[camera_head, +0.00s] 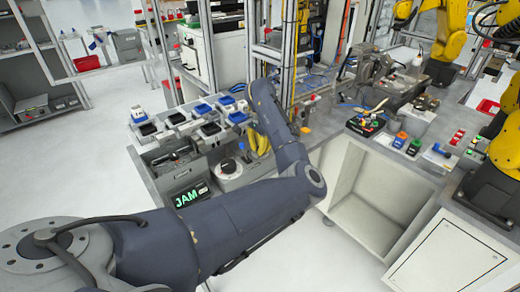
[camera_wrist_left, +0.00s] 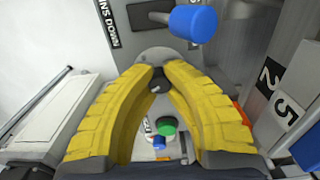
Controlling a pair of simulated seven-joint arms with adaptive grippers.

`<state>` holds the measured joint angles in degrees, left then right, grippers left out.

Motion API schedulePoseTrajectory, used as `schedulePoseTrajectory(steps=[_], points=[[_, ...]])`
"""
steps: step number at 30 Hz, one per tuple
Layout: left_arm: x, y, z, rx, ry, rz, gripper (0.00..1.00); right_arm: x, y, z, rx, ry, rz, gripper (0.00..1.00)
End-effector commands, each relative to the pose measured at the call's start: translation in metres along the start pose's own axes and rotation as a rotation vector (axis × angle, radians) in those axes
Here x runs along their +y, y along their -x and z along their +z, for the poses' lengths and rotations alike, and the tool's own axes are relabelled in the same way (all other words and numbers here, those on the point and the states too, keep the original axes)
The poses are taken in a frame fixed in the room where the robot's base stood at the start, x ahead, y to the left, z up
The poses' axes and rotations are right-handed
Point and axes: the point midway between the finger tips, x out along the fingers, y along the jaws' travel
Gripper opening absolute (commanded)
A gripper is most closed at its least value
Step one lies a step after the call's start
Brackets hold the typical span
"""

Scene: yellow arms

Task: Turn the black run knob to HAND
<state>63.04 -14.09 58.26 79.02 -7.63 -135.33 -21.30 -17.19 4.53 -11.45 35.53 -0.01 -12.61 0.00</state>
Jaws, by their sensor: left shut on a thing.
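In the left wrist view, a small black knob (camera_wrist_left: 158,82) sits on a grey panel between the tips of two yellow ridged fingers. My left gripper (camera_wrist_left: 159,76) is shut on it. The fingers hide the knob's sides, and I cannot read a HAND marking or tell the knob's position. In the head view, my left gripper (camera_head: 259,144) is at the back right of the left bench, and the knob is hidden there. My right gripper is not in view.
A blue-ended lever (camera_wrist_left: 193,24) stands close above the fingers in the wrist view. A green button (camera_wrist_left: 166,127) shows between them. A JAM display (camera_head: 187,197) is on the left bench. A black box with coloured buttons (camera_head: 366,124) sits on the right bench.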

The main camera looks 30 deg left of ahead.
Motion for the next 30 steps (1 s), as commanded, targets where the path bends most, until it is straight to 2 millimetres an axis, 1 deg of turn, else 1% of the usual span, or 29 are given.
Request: schedulePoseTrajectory(steps=[2, 10, 20, 21, 27, 30], points=[[0.0001, -0.0004, 0.0017, -0.005, 0.014, 0.001, 0.0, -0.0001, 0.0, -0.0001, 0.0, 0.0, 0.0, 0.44], [0.0008, -0.0006, 0.0019, -0.006, 0.195, 0.002, 0.0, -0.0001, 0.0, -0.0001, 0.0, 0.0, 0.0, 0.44], [0.0005, -0.0015, 0.0034, -0.011, 0.22, 0.001, 0.0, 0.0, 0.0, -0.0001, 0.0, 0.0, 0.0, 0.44], [0.0004, -0.0016, 0.0035, -0.011, 0.22, 0.001, 0.12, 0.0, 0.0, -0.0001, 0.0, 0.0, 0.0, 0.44], [0.0003, -0.001, 0.0024, -0.007, 0.219, 0.001, 0.35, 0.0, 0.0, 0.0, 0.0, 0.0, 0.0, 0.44], [0.0003, -0.0008, 0.0019, -0.006, 0.219, 0.001, 0.45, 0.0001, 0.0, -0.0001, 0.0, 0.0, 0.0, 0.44]])
